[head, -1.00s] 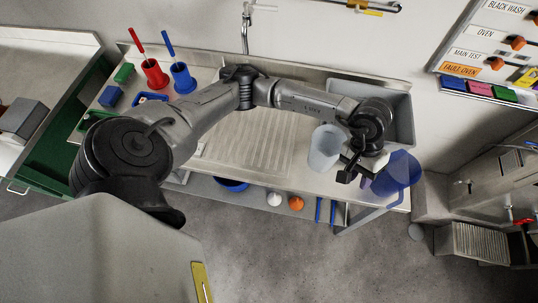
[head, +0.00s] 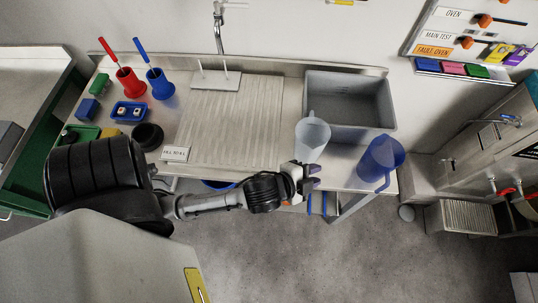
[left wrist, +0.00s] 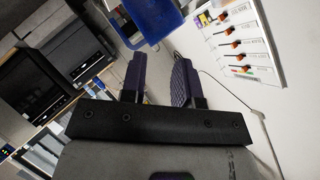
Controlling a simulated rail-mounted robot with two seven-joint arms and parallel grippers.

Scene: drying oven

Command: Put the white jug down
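My left gripper (head: 315,176) is at the counter's front edge, just below the jug in the head view. Its two purple fingers are apart, with nothing between them in the left wrist view (left wrist: 158,82). The jug's lower part is close to the gripper in the picture; I cannot tell whether they touch. The white jug is not visible in the left wrist view. My right gripper is not in view.
A blue jug (head: 380,160) stands right of the white one, and also shows ahead of the fingers in the left wrist view (left wrist: 152,18). The grey sink (head: 350,104) lies behind. The ribbed drainboard (head: 235,120) to the left is mostly clear.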

